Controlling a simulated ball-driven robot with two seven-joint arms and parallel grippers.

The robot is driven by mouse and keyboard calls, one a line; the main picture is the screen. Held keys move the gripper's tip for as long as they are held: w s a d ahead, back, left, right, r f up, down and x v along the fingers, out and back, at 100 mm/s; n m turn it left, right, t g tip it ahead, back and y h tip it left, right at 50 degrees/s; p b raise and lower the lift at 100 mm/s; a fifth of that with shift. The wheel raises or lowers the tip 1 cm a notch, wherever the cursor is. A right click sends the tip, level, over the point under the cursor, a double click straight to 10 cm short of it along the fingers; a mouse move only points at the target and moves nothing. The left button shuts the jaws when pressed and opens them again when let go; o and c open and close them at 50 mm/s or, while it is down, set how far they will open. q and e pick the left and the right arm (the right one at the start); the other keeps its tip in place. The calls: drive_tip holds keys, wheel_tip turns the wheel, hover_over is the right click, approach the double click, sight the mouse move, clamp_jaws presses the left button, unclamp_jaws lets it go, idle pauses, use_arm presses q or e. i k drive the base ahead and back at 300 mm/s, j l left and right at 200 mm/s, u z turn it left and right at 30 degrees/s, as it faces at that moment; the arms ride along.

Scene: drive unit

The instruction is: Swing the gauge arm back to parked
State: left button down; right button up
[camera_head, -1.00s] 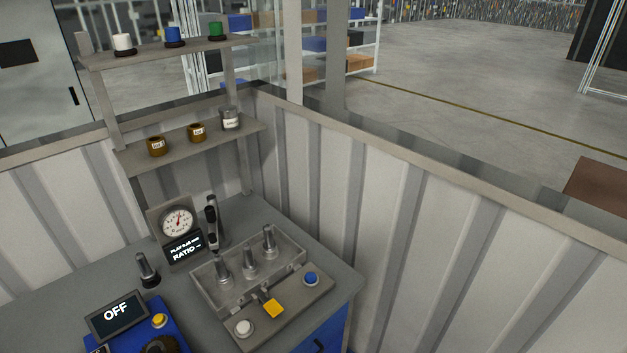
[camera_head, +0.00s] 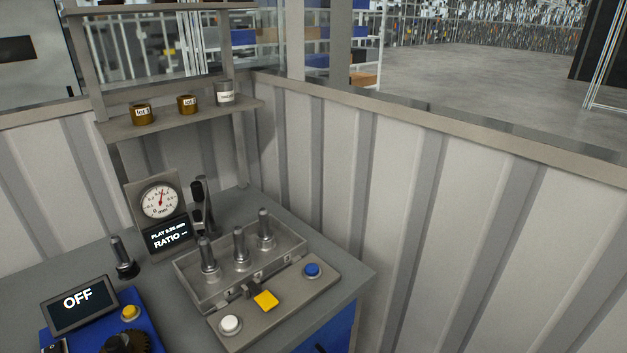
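The gauge arm (camera_head: 202,207) is a dark upright piece with a black handle, standing just right of the dial gauge on the bench. The round white dial (camera_head: 158,203) sits above a small screen (camera_head: 169,235) that reads "PLAY" with a blurred value and "RATIO --". In front of them a grey open tray (camera_head: 190,291) holds three upright metal shafts, the middle one (camera_head: 240,251) among them. I cannot tell whether the arm touches the nearest shaft. Neither of my grippers shows.
A blue unit with an "OFF" screen (camera_head: 79,302) and a separate metal peg (camera_head: 123,259) are at left. A shelf (camera_head: 170,128) with small pots stands behind.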

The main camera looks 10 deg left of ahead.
sight(198, 188)
drive_tip(key=u, duration=1.25)
